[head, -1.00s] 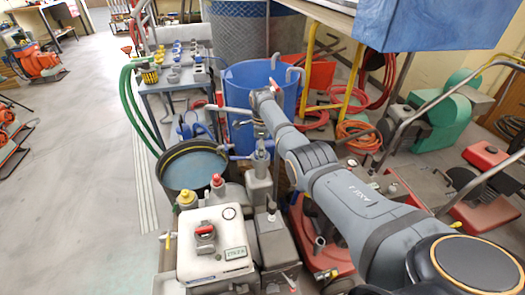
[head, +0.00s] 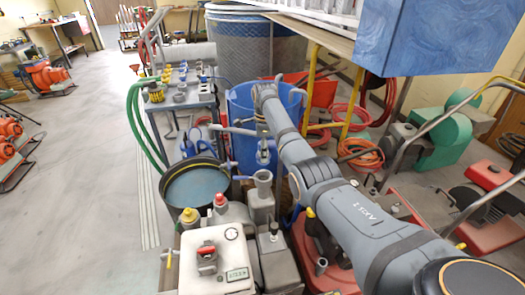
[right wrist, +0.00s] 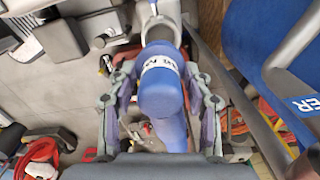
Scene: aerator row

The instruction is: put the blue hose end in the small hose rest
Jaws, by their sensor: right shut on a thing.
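The blue hose end (right wrist: 160,90) hangs between the fingers of my right gripper (right wrist: 160,100) in the right wrist view. The gripper is shut on it. In the head view my right gripper (head: 262,134) is over the middle of the equipment, with the hose end (head: 263,156) below it. A grey open-topped cup on a post, which looks like the small hose rest (head: 262,177), stands just below the hose end. In the wrist view a grey ring (right wrist: 157,28) shows at the hose's far end. I cannot tell whether they touch. My left gripper is out of view.
A dark-rimmed round tub (head: 163,190) of water stands left of the post. A blue barrel (head: 237,104) is behind the gripper. A white canister (head: 217,268) and grey housings crowd the front. A cart with fittings (head: 178,98) is behind left. Open floor lies far left.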

